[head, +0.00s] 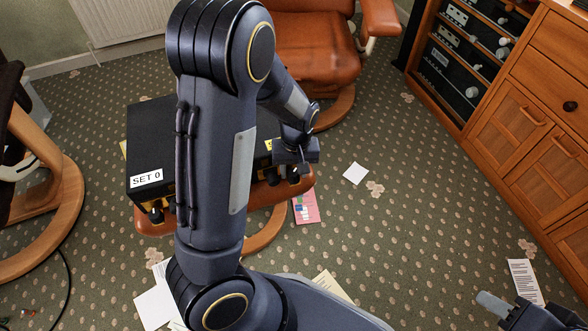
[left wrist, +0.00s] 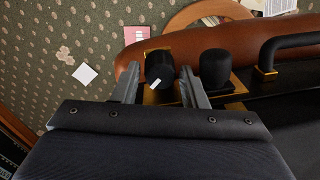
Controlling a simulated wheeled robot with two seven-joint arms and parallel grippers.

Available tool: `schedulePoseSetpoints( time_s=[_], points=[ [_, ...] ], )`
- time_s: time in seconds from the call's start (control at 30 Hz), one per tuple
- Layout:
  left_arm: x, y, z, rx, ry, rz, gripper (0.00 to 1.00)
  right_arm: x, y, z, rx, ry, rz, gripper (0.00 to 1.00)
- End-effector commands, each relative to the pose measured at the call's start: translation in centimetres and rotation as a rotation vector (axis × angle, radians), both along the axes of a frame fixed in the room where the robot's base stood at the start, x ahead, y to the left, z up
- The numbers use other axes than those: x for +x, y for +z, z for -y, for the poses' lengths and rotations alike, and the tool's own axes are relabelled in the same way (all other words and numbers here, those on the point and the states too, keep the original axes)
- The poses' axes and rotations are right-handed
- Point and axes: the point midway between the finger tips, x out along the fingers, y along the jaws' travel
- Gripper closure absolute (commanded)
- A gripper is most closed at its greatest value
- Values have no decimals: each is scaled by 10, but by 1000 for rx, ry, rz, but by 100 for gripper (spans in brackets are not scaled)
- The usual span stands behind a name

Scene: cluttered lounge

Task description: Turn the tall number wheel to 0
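A black case (head: 150,130) with a white "SET 0" label (head: 146,179) lies on a brown leather footstool. In the left wrist view a black round wheel (left wrist: 160,66) with a white mark stands on a brass-coloured plate. A second black knob (left wrist: 215,69) stands beside it. I cannot tell which is taller, and no digit is readable. My left gripper (left wrist: 159,72) is open, its two fingers on either side of the marked wheel, with gaps visible. In the head view my left gripper (head: 300,165) is at the case's right end. My right gripper (head: 500,308) is at the bottom right, away from the case.
A black handle (left wrist: 290,45) rises beside the knobs. The footstool (head: 290,193) is under the case. A brown leather chair (head: 310,45) stands behind, a wooden cabinet (head: 520,110) at right. Papers, including a white sheet (head: 355,173), lie on the patterned carpet.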

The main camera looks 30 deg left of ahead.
Motion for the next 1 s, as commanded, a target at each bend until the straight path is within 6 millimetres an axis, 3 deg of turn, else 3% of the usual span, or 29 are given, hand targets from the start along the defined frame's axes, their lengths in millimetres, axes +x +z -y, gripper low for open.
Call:
schedulePoseSetpoints(
  time_s=[0.03, 0.23, 0.53, 0.87, 0.9, 1.0],
  points=[
    [0, 0, 0, 0, 0, 0, 67, 0, 0, 0, 0, 0, 0, 61],
    [0, 0, 0, 0, 0, 0, 93, 0, 0, 0, 0, 0, 0, 61],
    [0, 4, 0, 1, 206, -4, 93, 0, 28, 0, 0, 0, 1, 61],
    [0, 0, 0, -1, 248, -1, 93, 0, 27, 0, 0, 0, 0, 61],
    [0, 0, 0, -1, 248, -1, 66, 0, 27, 0, 0, 0, 0, 61],
    [0, 0, 0, -1, 247, -1, 61, 0, 27, 0, 0, 0, 0, 61]
  ],
)
